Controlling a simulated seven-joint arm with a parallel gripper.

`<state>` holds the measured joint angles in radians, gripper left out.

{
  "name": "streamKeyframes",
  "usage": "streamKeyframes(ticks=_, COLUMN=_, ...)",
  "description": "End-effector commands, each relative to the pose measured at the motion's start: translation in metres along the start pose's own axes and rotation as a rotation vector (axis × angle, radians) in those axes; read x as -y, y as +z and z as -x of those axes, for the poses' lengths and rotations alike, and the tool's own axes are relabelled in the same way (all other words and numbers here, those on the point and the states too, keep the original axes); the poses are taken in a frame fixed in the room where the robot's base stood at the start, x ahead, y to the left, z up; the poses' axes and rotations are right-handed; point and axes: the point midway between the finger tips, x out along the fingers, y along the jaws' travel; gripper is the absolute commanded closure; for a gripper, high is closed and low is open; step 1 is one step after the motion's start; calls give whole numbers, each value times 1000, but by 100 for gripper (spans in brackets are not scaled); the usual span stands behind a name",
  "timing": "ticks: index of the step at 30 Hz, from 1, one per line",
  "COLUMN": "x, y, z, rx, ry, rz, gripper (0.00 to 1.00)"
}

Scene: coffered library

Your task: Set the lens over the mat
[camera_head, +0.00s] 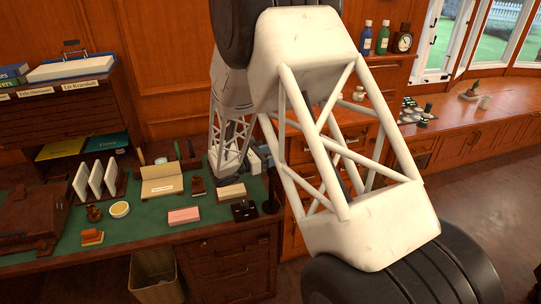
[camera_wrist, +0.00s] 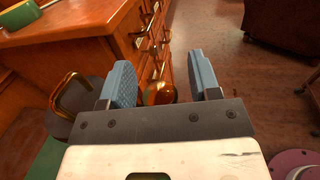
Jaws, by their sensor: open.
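My gripper (camera_head: 257,161) is at the right end of the desk, partly hidden by my arm. In the wrist view its two blue fingers (camera_wrist: 160,88) are apart. A rounded amber-brown thing (camera_wrist: 158,93) shows beyond the gap between them; I cannot tell what it is or how far off. No lens is clearly recognisable.
The desk holds a pink block (camera_head: 184,215), a pale block (camera_head: 232,191), a dark stand (camera_head: 244,210), an open card box (camera_head: 162,180) and a round tin (camera_head: 120,209). A wastebasket (camera_head: 154,277) stands below. A wooden counter (camera_head: 480,125) is at right.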

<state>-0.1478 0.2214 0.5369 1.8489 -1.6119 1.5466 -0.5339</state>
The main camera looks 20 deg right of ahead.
Motion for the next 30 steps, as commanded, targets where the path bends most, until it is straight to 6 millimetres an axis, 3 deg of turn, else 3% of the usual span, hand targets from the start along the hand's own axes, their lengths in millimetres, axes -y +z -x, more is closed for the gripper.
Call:
streamKeyframes(ticks=8, x=0, y=0, z=-1, rx=0, ry=0, rz=0, gripper=43)
streamKeyframes(ticks=20, x=0, y=0, z=-1, rx=0, ry=0, rz=0, gripper=100)
streamKeyframes(ticks=30, x=0, y=0, z=1, rx=0, ry=20, rz=0, gripper=100)
